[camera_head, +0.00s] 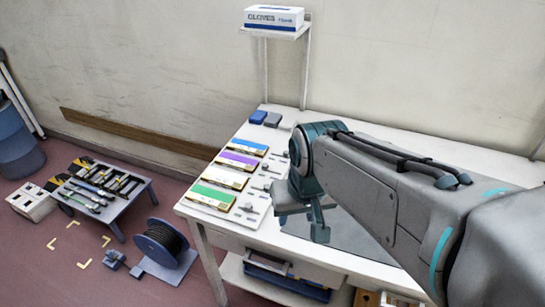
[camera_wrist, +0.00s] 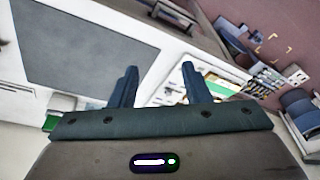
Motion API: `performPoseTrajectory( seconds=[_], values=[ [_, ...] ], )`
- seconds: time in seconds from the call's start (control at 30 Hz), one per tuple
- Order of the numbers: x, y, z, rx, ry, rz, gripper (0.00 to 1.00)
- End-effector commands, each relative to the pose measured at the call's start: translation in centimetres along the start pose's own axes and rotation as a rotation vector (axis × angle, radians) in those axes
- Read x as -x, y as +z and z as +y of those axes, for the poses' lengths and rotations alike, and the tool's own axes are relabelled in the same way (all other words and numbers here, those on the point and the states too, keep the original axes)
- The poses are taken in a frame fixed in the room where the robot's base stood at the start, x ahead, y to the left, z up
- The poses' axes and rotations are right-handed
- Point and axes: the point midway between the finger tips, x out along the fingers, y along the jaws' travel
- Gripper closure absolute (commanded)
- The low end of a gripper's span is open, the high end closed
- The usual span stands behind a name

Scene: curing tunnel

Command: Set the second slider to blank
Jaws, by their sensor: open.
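A slider panel (camera_head: 236,209) lies on the white workbench, with small grey slider knobs, one of them (camera_head: 250,207) at the near row. Beside the knobs is a column of cards: blue (camera_head: 248,146), purple (camera_head: 238,161), white (camera_head: 225,178) and green (camera_head: 212,195). Which setting each knob marks is too small to read. My gripper (camera_head: 308,215) hangs to the right of the panel, apart from the knobs. In the wrist view my gripper (camera_wrist: 158,86) is open and empty, its two dark fingers spread, with part of the panel near the right finger.
A grey mat (camera_wrist: 85,45) covers the bench to the right of the panel. Blue and grey blocks (camera_head: 265,118) sit at its back. A glove box (camera_head: 273,18) stands on a raised shelf. A tool table (camera_head: 128,200) and a cable reel (camera_head: 160,243) stand on the floor at left.

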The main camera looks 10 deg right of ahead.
Motion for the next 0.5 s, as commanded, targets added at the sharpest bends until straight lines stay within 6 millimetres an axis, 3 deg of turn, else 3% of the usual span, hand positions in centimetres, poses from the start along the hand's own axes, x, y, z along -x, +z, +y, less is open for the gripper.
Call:
performPoseTrajectory(
  seconds=[0.27,0.5],
  values=[
    [-1.0,-9.3,-0.1,-0.31,-0.013,-0.095,0.57],
    [-4.3,-17.5,-0.2,-0.6,0.035,-0.17,0.57]
  ],
)
